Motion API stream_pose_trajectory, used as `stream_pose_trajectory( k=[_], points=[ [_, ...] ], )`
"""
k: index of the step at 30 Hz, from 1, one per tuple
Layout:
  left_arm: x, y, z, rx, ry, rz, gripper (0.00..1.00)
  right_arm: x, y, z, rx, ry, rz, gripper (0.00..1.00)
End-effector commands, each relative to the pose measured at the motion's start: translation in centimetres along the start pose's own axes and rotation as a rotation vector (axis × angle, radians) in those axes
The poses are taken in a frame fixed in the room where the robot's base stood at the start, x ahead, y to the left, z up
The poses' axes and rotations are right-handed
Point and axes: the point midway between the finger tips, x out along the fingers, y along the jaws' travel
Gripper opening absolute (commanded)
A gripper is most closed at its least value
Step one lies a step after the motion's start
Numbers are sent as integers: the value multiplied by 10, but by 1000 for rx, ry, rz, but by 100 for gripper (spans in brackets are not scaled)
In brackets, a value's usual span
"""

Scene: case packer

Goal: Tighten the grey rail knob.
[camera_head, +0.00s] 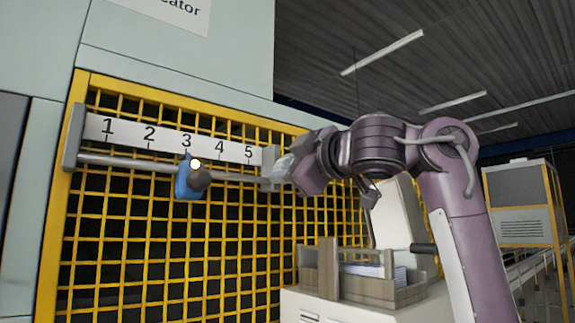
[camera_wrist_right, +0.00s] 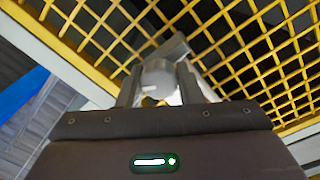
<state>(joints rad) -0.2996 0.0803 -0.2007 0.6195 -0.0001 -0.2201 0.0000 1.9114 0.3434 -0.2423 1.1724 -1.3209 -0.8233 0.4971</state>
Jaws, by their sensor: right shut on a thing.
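My right gripper (camera_head: 285,169) is at the right end of the rail (camera_head: 125,161), beside the end bracket (camera_head: 268,158). In the right wrist view its two fingers stand on either side of the light grey knob (camera_wrist_right: 158,79) and are shut on it. In the head view the gripper largely hides the knob. My left gripper is not in view.
Yellow mesh guard (camera_head: 130,250) lies close behind the rail. A wooden tray (camera_head: 330,283) with sheets in it stands on a white cabinet (camera_head: 330,306) below my right arm. A yellow-framed machine (camera_head: 522,205) stands at the far right.

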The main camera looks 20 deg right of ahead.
Motion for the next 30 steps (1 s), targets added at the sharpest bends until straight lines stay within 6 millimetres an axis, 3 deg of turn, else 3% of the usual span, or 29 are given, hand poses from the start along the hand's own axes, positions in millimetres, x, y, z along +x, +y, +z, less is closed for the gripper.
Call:
stream_pose_trajectory(
  k=[15, 30],
  points=[
    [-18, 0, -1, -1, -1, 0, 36, -1, 2, -2, -392, 17, 1, 9],
    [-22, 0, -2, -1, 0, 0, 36, -1, 0, -1, -502, 23, 0, 9]
  ],
)
